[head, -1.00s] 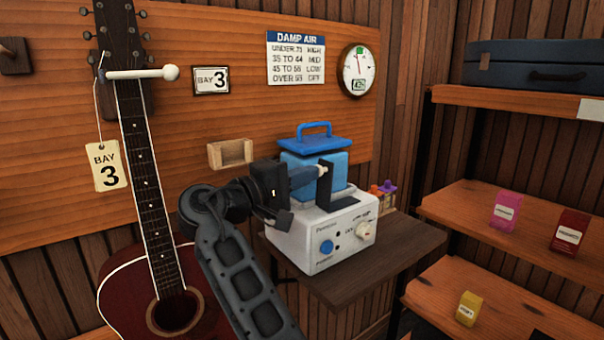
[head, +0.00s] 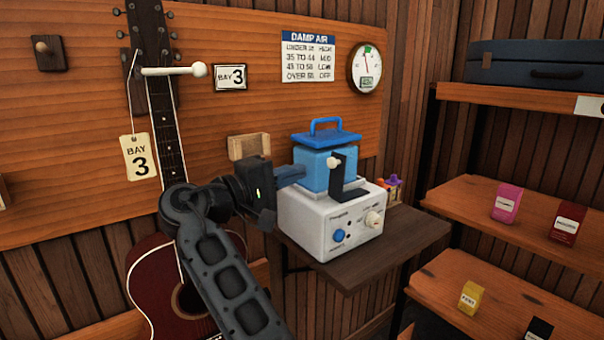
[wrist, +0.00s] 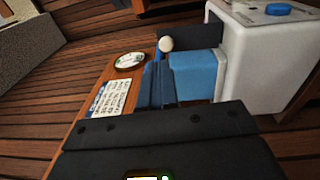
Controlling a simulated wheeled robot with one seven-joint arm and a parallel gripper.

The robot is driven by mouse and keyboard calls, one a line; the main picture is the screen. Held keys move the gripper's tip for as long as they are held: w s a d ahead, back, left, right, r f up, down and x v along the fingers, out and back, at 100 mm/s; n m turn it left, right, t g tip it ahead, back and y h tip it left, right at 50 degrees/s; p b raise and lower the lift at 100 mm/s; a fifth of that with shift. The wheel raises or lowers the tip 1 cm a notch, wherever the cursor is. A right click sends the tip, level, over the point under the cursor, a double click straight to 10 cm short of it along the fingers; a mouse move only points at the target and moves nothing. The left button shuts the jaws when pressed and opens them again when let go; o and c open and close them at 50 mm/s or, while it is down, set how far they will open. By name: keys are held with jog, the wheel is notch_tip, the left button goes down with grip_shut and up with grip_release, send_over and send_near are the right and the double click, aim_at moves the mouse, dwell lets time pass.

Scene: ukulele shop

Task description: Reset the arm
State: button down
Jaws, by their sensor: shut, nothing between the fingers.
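My gripper (head: 291,174) is shut and empty. In the head view it is just left of the blue tank (head: 313,172), pointing right, its tips overlapping the tank's left side in the picture. Whether it touches the tank I cannot tell. The wrist view shows the two dark blue-grey fingers (wrist: 161,84) together, beside the blue tank (wrist: 195,75). The tank sits on a white humidifier base (head: 325,228) with a blue knob and a pale dial. A black bracket (head: 337,178) with a white ball stands in front of the tank.
The humidifier rests on a dark wall shelf (head: 400,238). A red guitar (head: 165,285) hangs at left, partly behind my arm. A gauge (head: 366,70) and a chart (head: 308,58) are on the wall board. Shelves at right hold small boxes (head: 506,203) and a blue case (head: 535,65).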

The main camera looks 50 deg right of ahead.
jog(key=b+v, duration=0.1)
jog(key=v, duration=0.5)
jog(key=shift+a+r, duration=0.4)
jog(key=shift+w, duration=0.1)
jog(key=s+a+f+n+t+y, duration=0.1)
jog(key=s+f+n+t+y, duration=0.3)
jog(key=f, duration=0.9)
jog(key=s+f+n+t+y, duration=0.1)
jog(key=f+n+t, duration=0.5)
jog(key=f+t, duration=0.45)
jog(key=s+a+f+y, duration=0.4)
jog(key=s+f, duration=0.2)
jog(key=f, duration=0.3)
jog(key=s+a+m+t+y, duration=0.1)
jog(key=s+a+y, duration=0.35)
jog(key=s, duration=0.35)
jog(key=s+a+t+y, duration=0.1)
jog(key=s+a+y, duration=0.3)
jog(key=s, duration=0.5)
jog(key=s+a+r+m+t, duration=0.2)
jog(key=s+r+m, duration=0.4)
jog(key=s+r, duration=0.4)
jog(key=shift+s+a+r+y, duration=0.35)
jog(key=shift+a+r+y, duration=0.1)
jog(key=shift+a, duration=0.25)
